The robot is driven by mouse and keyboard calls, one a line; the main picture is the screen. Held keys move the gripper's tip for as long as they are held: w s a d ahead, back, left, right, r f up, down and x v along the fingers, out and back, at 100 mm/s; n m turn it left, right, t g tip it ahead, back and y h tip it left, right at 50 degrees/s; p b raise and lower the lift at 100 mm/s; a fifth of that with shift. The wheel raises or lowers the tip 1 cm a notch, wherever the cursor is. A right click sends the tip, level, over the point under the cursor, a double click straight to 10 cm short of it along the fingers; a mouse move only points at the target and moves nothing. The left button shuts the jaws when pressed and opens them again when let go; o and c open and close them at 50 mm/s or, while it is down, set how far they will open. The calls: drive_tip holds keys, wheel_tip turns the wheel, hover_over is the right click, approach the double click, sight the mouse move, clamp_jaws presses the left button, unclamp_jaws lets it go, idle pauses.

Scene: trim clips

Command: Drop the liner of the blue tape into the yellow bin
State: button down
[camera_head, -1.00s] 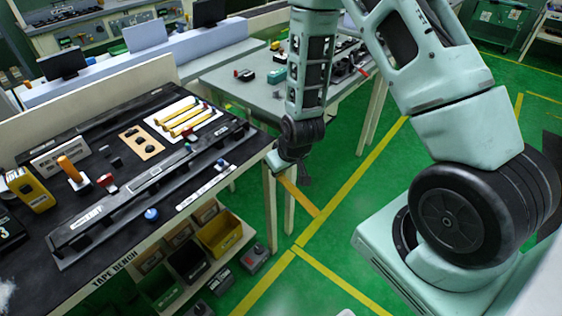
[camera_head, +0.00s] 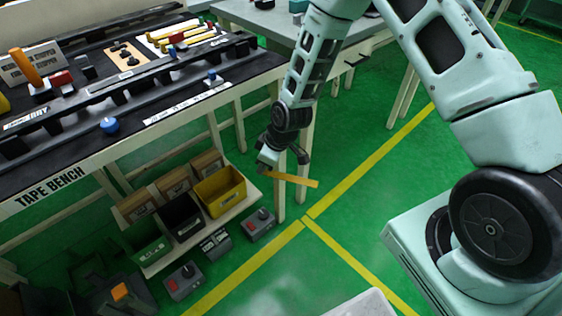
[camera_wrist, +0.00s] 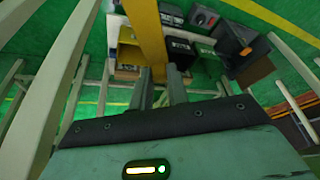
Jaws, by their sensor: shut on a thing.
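My gripper (camera_head: 266,168) is shut on a long yellow-orange strip, the liner (camera_head: 298,180), which sticks out to the right in the head view. In the wrist view the liner (camera_wrist: 147,32) runs up and away from my fingertips (camera_wrist: 160,74). The yellow bin (camera_head: 222,203) sits open at the right end of a low shelf under the bench, left of and below my gripper. In the wrist view the yellow bin (camera_wrist: 128,55) is partly hidden behind the liner. A round blue piece (camera_head: 110,125) lies on the bench; I cannot tell whether it is the blue tape.
Beside the yellow bin stand a black bin (camera_head: 183,222) and a green bin (camera_head: 148,248), with brown boxes (camera_head: 172,183) behind. The tape bench (camera_head: 60,178) overhangs the shelf. A bench leg (camera_head: 281,196) stands close to my gripper.

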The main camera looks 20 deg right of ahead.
drive_tip(key=w+a+f+n+g+b, duration=0.1)
drive_tip(key=a+f+n+b, duration=0.3)
drive_tip(key=f+b, duration=0.5)
drive_tip(key=w+a+f+n+g+b, duration=0.1)
drive_tip(key=w+a+f+n+b, duration=0.2)
drive_tip(key=f+b, duration=0.6)
drive_tip(key=w+a+f+n+g+y+b, duration=0.1)
drive_tip(key=w+a+f+n+g+b, duration=0.1)
drive_tip(key=a+f+n+b, duration=0.3)
drive_tip(key=b+x, duration=0.4)
drive_tip(key=shift+w+b, duration=0.3)
drive_tip(key=shift+d+f, duration=0.1)
drive_tip(key=shift+d, duration=0.05)
